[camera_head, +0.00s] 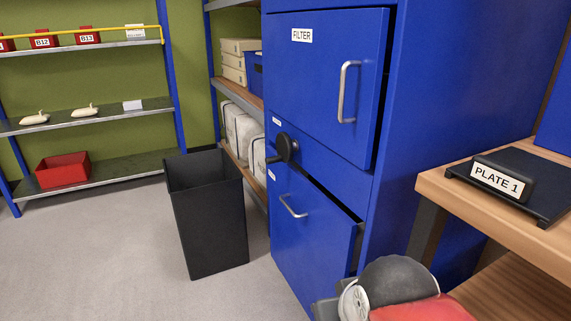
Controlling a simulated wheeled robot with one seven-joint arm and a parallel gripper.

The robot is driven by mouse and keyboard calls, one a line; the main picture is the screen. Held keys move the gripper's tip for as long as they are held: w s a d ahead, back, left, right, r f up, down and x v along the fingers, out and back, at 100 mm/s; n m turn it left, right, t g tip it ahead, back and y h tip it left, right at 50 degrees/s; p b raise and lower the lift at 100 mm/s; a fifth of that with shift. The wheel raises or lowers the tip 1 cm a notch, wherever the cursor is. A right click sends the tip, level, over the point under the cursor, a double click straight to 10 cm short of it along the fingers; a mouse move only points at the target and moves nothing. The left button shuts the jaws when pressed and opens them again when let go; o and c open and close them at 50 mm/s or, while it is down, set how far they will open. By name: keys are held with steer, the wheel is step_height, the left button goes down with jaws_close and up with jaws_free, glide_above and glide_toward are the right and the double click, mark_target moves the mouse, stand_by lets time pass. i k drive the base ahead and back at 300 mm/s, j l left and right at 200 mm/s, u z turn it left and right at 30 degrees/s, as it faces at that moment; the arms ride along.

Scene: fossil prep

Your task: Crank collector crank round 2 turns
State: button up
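The collector is a tall blue cabinet (415,90) right of centre. Its black crank (287,147) sits on the front, between the upper FILTER door (325,85) and the lower drawer front (300,235). The crank has a round dark hub, with a short handle part sticking out to the lower left. Nothing touches the crank. Part of my arm, grey and red, shows at the bottom edge, well below and right of the crank. My gripper is not in view.
The FILTER door and the lower front both stand slightly ajar, with bar handles. A black bin (207,215) stands on the floor left of the cabinet. A wooden bench (465,200) with a PLATE 1 stand (515,186) is at right. Grey floor at left is clear.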

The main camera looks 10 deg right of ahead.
mark_target(284, 148)
steer(key=i+j+z, duration=0.1)
steer(key=j, duration=0.7)
steer(key=i+j, duration=0.1)
steer(key=j, duration=0.7)
steer(key=z, duration=0.05)
